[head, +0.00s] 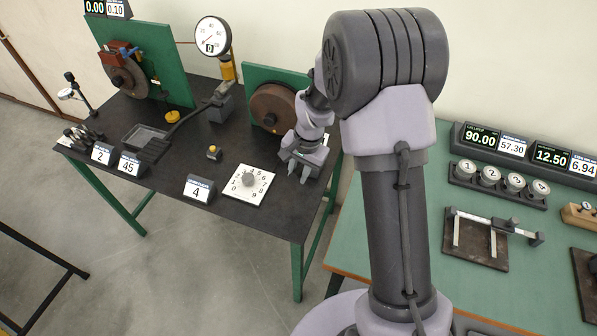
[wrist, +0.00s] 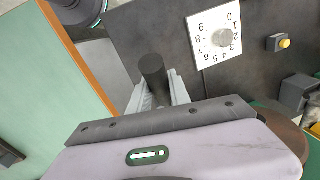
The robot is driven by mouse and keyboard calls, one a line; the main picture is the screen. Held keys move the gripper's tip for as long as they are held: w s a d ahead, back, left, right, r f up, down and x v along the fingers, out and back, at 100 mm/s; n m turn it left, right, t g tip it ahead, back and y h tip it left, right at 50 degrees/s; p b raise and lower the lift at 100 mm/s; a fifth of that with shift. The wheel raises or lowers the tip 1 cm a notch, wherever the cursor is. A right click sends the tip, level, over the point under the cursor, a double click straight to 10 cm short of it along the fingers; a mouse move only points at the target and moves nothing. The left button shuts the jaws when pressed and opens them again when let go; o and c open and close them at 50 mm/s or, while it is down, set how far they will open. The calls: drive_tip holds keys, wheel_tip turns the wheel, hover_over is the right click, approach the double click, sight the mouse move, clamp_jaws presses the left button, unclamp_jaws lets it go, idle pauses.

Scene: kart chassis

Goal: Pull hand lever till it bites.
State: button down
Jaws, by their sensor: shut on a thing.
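My gripper (head: 299,171) is low over the right side of the dark table in the head view. In the wrist view my gripper (wrist: 158,92) has its pale fingers on either side of a dark round grip, which I take to be the hand lever (wrist: 153,70). The fingers are shut on it, and its end stands out past them. The rest of the lever is hidden by the gripper body. In the head view I cannot make out the lever behind my arm. A brown drum (head: 272,107) stands just behind my gripper, before a green panel (head: 262,74).
A white numbered dial plate (head: 262,195) lies left of my gripper. A yellow-topped button (head: 213,152), a black pedal (head: 155,150) and a round gauge (head: 211,36) are farther left. A green bench (head: 430,235) with weights and displays stands at right.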

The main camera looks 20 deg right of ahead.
drive_tip(key=shift+w+d+r+g+p, duration=0.15)
drive_tip(key=shift+r+p, duration=0.3)
drive_tip(key=shift+p, duration=0.2)
drive_tip(key=shift+w+d+r+g+p, duration=0.15)
drive_tip(key=shift+r+p, duration=0.25)
drive_tip(key=shift+p, duration=0.2)
drive_tip(key=shift+w+r+y+p, duration=0.1)
drive_tip(key=shift+w+y+p, duration=0.1)
drive_tip(key=shift+y+p, duration=0.1)
drive_tip(key=c, duration=1.2)
unclamp_jaws()
drive_tip(key=shift+f, duration=0.2)
drive_tip(key=d+r+p, duration=0.3)
drive_tip(key=r+p, duration=0.1)
drive_tip(key=r, duration=1.3)
drive_tip(key=shift+s+d, duration=0.15)
drive_tip(key=shift+s, duration=0.15)
